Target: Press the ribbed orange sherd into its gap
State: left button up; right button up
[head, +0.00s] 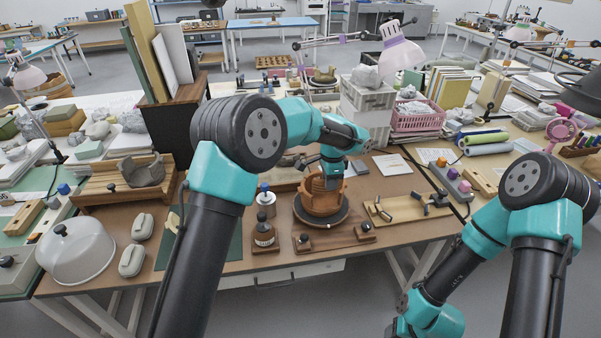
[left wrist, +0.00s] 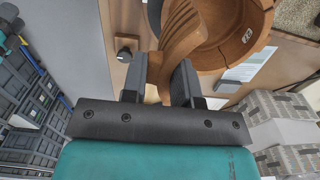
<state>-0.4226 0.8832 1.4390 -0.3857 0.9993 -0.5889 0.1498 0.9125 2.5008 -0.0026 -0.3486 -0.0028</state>
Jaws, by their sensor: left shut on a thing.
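The orange-brown vessel (head: 318,204) stands on a dark round turntable (head: 342,223) at the middle of the bench's front. My left gripper (head: 332,178) is right over it, pointing down. In the left wrist view my left gripper (left wrist: 162,82) is shut on the ribbed orange sherd (left wrist: 181,28), a curved piece with grooves along it. The vessel (left wrist: 232,45) lies just right of and behind the sherd there, with a small white label on its inside. The sherd overlaps the vessel's edge; I cannot tell whether they touch. The gap is hidden. My right gripper is outside both views.
A wooden board with dark knobs (head: 334,239) lies in front. A tray of small tools (head: 408,208) lies right.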

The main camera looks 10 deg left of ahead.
aim_at(329, 192)
pick_arm(q)
jog(key=shift+s+d, duration=0.2)
jog(key=shift+s, duration=0.1)
jog(key=shift+f, duration=0.1)
notch_tip(329, 192, down, 8)
jog(key=shift+w, duration=0.3)
dwell(1.5)
jog(key=shift+a, duration=0.1)
jog(key=shift+w+a, duration=0.1)
jog(key=shift+w, duration=0.2)
dwell(0.5)
jog(key=shift+f, duration=0.35)
dwell(1.7)
jog(key=o, duration=0.9)
